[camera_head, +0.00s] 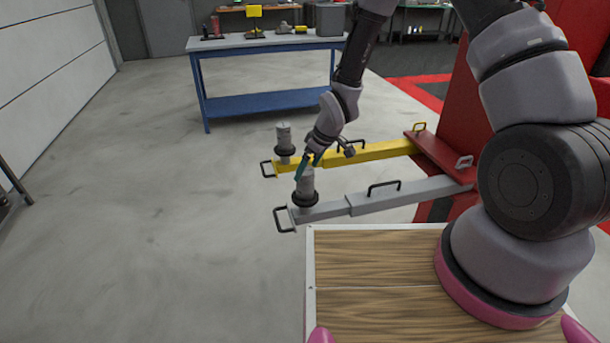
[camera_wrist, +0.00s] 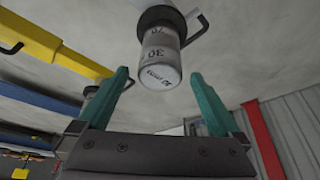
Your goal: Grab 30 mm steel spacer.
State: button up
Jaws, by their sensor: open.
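The 30 mm steel spacer (camera_wrist: 160,60) is a grey cylinder with "30" and "mm" marked on it, seen upside down in the wrist view. It stands on a black round pad (camera_wrist: 165,17). In the head view this spacer (camera_head: 306,183) is upright at the end of the grey lift arm (camera_head: 365,199). My gripper (camera_head: 308,162) is at its top. In the wrist view the teal fingers of my gripper (camera_wrist: 159,80) are open, one to each side of the spacer's end, with gaps visible.
A second grey cylinder (camera_head: 284,136) stands on the yellow lift arm (camera_head: 375,152), just behind. Both arms carry black handles and join a red post (camera_head: 455,110). A blue workbench (camera_head: 265,103) is at the back.

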jog(key=shift+w+a+f, duration=0.15)
jog(key=shift+a+f, duration=0.05)
jog(key=shift+f, duration=0.4)
grip_shut()
jog(key=shift+r, duration=0.15)
